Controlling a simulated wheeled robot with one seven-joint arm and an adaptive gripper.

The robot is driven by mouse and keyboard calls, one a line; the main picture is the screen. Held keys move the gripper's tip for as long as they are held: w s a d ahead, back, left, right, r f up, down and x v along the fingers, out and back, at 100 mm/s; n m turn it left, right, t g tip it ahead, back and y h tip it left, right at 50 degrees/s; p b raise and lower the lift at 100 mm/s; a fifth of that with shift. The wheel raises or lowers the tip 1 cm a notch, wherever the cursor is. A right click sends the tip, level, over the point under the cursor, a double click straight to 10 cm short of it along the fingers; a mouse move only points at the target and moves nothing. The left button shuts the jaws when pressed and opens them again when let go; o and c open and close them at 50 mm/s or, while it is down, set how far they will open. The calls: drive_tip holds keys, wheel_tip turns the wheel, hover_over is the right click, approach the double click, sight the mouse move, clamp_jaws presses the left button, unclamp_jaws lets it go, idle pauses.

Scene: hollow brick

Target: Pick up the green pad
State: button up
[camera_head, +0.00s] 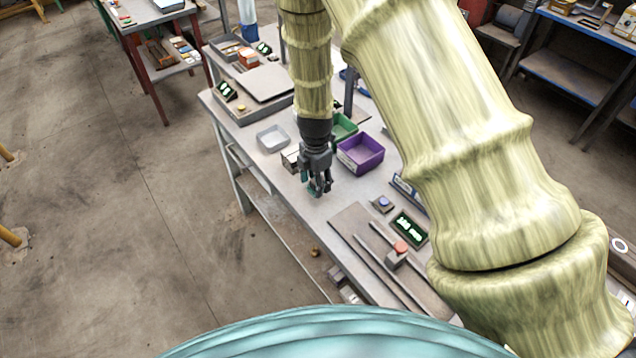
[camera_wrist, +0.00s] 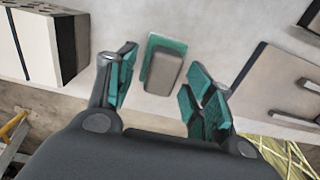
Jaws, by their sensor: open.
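The green pad (camera_wrist: 152,47) shows in the wrist view as a teal-green flat piece on the pale tabletop. A grey-brown block (camera_wrist: 164,73) overlaps it; I cannot tell if they are joined. My gripper (camera_wrist: 164,62) is open, with teal-lined fingers to the left and right of the pad and block, apart from both. In the head view my gripper (camera_head: 318,188) points down close over the table near its front edge. The pad is not distinguishable there, likely hidden by the gripper.
A pale hollow brick (camera_wrist: 36,45) stands left of the fingers in the wrist view. A board with rods (camera_head: 365,262) lies nearer me.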

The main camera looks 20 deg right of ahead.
drive_tip(key=shift+f, duration=0.15)
clamp_jaws()
idle(0.4)
drive_tip(key=shift+r+b, duration=0.6)
drive_tip(key=shift+r, duration=0.1)
drive_tip(key=shift+r+b, duration=0.55)
drive_tip(key=shift+r, duration=0.4)
drive_tip(key=s+a+r+b, duration=0.1)
drive_tip(key=s+a+b, duration=0.3)
drive_tip(key=s+a, duration=0.4)
drive_tip(key=s, duration=0.5)
drive_tip(key=shift+s+r+b, duration=0.4)
drive_tip(key=shift+a, duration=0.1)
